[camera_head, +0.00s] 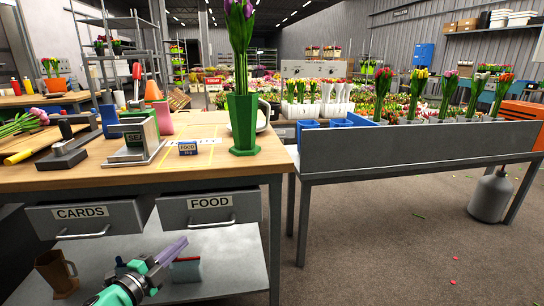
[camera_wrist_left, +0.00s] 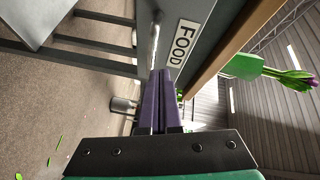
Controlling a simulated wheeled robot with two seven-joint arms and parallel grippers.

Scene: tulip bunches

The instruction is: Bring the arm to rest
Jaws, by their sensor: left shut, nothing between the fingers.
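My left gripper (camera_head: 184,241) is low in front of the workbench, below the FOOD drawer (camera_head: 209,209). Its two purple fingers lie together, shut and empty. The left wrist view shows the same shut gripper (camera_wrist_left: 166,72) from behind, with the FOOD drawer's handle and label just beyond the fingertips. My right gripper does not show in either view.
The CARDS drawer (camera_head: 84,218) is left of the FOOD drawer. A green vase (camera_head: 243,122) with purple tulips stands on the bench's right end. Open floor (camera_head: 400,262) lies to the right.

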